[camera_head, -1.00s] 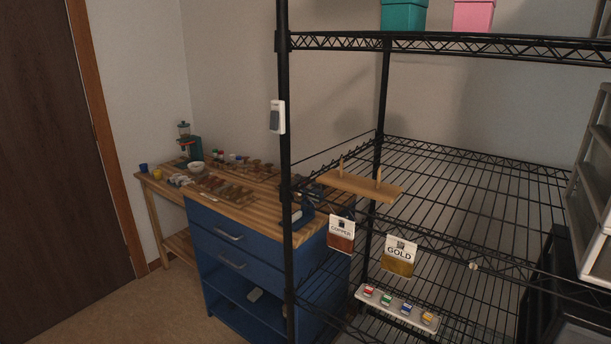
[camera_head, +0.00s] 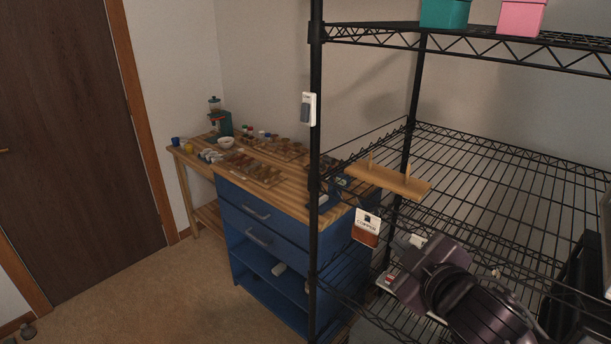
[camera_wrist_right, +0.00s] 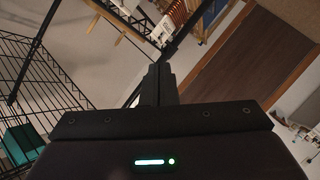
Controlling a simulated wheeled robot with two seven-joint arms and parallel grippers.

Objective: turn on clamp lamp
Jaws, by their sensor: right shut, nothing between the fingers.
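No lamp head or clamp can be made out in either view. A small white device with a grey face (camera_head: 308,108), which looks like a switch, is fixed to the front black shelf post (camera_head: 315,170). My right gripper (camera_head: 392,278) is at the lower right of the head view, in front of the wire shelves, below and right of the device and apart from it. Its fingers show shut and empty in the wrist view (camera_wrist_right: 158,84). My left gripper is not in view.
The wire shelf (camera_head: 500,180) fills the right side. A blue drawer cabinet (camera_head: 265,235) and a cluttered workbench stand behind at left.

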